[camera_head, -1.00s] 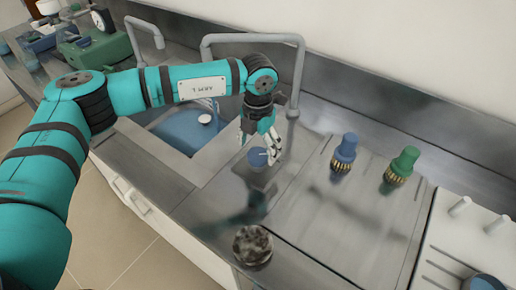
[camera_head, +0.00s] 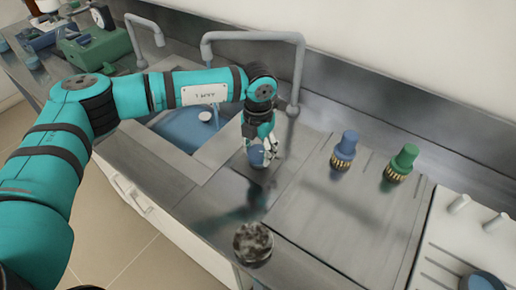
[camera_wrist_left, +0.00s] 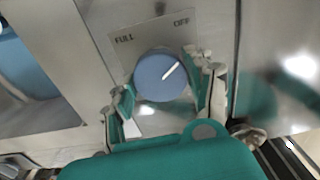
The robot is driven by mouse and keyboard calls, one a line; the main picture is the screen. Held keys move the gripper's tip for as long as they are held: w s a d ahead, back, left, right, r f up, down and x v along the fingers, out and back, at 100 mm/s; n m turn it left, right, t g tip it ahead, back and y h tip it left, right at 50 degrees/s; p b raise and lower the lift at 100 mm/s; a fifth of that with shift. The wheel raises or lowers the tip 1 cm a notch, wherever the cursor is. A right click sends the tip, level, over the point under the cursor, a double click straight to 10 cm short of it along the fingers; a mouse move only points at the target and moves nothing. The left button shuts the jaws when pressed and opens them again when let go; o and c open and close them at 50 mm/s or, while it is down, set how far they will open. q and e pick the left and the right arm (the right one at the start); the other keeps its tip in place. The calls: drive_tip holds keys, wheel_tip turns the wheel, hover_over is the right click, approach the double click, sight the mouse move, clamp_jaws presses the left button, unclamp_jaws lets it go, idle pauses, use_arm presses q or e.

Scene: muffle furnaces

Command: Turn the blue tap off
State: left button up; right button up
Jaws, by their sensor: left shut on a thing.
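The blue tap (camera_head: 257,158) is a round knob on the steel counter, right of the sink. In the left wrist view the blue tap (camera_wrist_left: 158,80) has a white pointer line aimed up and right, on the side of the OFF mark rather than the FULL mark. My left gripper (camera_head: 262,153) is down at the knob and partly hides it. In the wrist view the fingers of my left gripper (camera_wrist_left: 162,95) stand on both sides of the knob, shut on it. My right gripper is not in view.
A grey faucet (camera_head: 297,70) arches behind my left arm over the blue sink (camera_head: 183,133). A dark speckled round object (camera_head: 253,243) sits at the front.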

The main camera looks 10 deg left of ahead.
sight(258, 151)
use_arm(q)
drive_tip(key=shift+f+m+b, duration=0.15)
drive_tip(key=shift+m+b, duration=0.55)
drive_tip(key=shift+b, duration=0.2)
drive_tip(key=shift+m+b, duration=2.45)
drive_tip(key=shift+m, duration=0.45)
drive_tip(key=shift+r, duration=0.2)
drive_tip(key=o, duration=1.2)
wheel_tip(258, 151, up, 12)
